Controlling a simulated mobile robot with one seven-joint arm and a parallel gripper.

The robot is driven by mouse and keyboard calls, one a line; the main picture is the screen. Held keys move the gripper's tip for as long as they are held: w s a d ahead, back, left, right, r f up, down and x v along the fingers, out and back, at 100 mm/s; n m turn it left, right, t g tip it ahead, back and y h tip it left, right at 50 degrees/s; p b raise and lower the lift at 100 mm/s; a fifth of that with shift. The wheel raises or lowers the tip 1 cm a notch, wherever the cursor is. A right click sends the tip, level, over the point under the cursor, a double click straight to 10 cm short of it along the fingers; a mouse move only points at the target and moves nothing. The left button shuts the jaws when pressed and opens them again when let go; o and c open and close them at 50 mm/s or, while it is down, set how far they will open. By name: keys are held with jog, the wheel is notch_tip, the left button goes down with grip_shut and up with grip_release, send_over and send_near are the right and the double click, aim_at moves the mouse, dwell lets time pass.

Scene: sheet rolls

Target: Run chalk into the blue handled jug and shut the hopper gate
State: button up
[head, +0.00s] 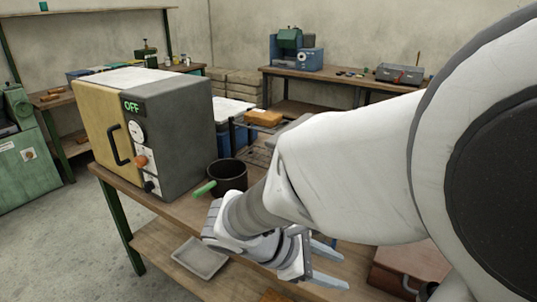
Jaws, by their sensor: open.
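My gripper (342,270) is low over the near part of the wooden workbench, pointing right. Its two pale fingers are apart, with nothing visible between them. My arm covers much of the right side and the bench behind it. I cannot make out a blue handled jug, a hopper gate or chalk in this view. A black pot with a green handle (228,175) stands on the bench, left of and behind my gripper.
A yellow and grey oven (170,145) reading OFF stands at the bench's left. Behind the pot are a wire rack with an orange block (263,117) and a blue tub (222,136). A brown case (408,262) is right of my gripper; a grey tray (199,258) lies on the lower shelf.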

jog(key=w+a+f+n+t+h+b, duration=0.25)
jog(key=a+n+t, duration=0.25)
jog(key=a+n, duration=0.25)
jog(key=w+a+f+n+t+h+b, duration=0.1)
jog(key=w+a+f+n+t+b, duration=0.2)
jog(key=a+n+t, duration=0.4)
jog(key=w+d+m+g+b, duration=0.1)
jog(key=w+d, duration=1)
jog(key=w, duration=0.2)
jog(key=shift+d, duration=0.3)
jog(key=shift+m+y, duration=0.25)
jog(key=shift+f, duration=0.1)
grip_shut()
